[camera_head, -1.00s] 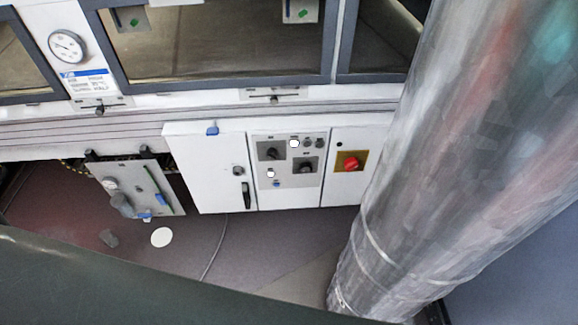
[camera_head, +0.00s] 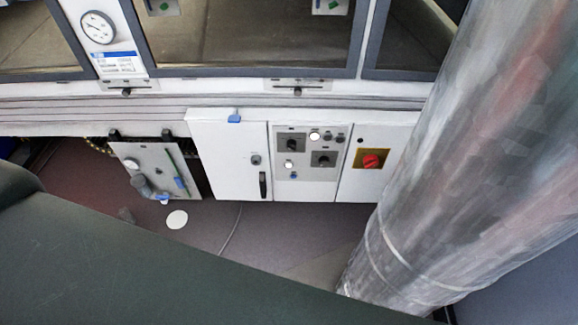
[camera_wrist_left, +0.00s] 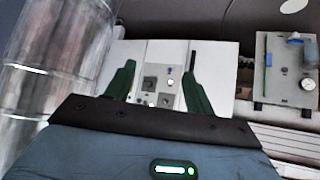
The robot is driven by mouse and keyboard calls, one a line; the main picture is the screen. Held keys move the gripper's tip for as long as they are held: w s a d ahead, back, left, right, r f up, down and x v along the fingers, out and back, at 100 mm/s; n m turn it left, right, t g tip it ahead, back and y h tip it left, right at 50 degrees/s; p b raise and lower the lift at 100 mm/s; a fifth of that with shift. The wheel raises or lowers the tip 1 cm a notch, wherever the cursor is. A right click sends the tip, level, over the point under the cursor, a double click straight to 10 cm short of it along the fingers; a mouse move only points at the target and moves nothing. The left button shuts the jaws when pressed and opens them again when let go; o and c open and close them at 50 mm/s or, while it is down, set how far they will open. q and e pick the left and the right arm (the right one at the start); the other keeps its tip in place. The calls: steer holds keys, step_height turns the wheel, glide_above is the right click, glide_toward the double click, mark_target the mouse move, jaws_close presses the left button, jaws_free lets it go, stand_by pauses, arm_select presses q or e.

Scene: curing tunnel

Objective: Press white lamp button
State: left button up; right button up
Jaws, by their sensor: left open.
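Two small white round lamp buttons show on the grey control panel (camera_head: 305,185) in the head view: an upper one (camera_head: 314,135) and a lower one (camera_head: 289,163). I cannot read their labels. In the left wrist view the panel appears upside down, with a white button (camera_wrist_left: 170,82) between the fingers in the picture. My left gripper (camera_wrist_left: 160,63) is open and empty, its dark green fingers pointing toward the panel, apart from it as far as I can tell. In the head view its fingers do not show. My right gripper is in neither view.
A red knob on a yellow plate (camera_head: 371,160) is right of the panel; black rotary switches (camera_head: 291,145) sit among the buttons. A white door with a black handle (camera_head: 230,160) is left. A large shiny metal duct (camera_head: 450,170) stands at right. A tilted gauge plate (camera_head: 150,170) hangs at left.

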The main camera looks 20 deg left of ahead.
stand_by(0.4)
arm_select(q)
jaws_close()
stand_by(0.7)
stand_by(0.9)
